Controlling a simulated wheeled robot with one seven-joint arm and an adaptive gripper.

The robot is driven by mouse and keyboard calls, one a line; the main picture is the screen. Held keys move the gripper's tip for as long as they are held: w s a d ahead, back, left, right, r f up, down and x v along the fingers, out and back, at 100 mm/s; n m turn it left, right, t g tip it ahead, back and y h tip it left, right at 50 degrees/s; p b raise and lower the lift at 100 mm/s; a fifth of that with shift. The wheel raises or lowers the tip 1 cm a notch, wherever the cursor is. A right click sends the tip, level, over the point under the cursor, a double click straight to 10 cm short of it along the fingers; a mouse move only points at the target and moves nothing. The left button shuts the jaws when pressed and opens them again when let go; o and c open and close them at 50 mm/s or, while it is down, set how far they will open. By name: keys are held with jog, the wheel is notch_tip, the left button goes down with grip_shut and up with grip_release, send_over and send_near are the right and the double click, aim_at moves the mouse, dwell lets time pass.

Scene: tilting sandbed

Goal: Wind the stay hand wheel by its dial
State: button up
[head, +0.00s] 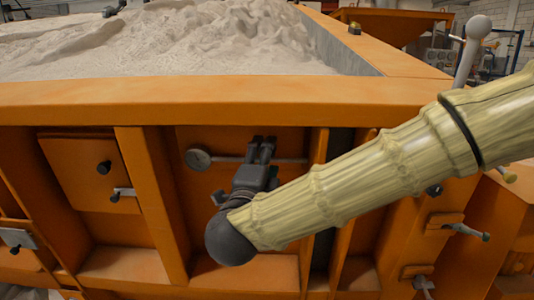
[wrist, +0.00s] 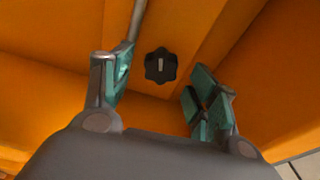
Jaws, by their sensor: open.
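My gripper (head: 262,143) is in front of a recessed panel in the orange sandbed wall, with its fingers pointing at the wall. In the wrist view its green-padded fingers stand wide apart and empty. A black lobed hand wheel (wrist: 161,66) with a pale mark on its face shows between and beyond the fingertips, apart from them. In the head view I cannot make this wheel out; my gripper and arm cover part of that panel. A round grey disc (head: 198,159) sits at the left end of a horizontal rod; I cannot tell whether it is the dial.
A grey rod (wrist: 137,20) runs close by the left finger in the wrist view. Orange ribs (head: 150,200) flank the recess. A hatch (head: 92,174) with a black knob is at left. Grey handles (head: 465,230) stick out at right. Pale sand (head: 190,45) fills the bed above.

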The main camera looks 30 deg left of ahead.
jog(key=shift+v, duration=2.6)
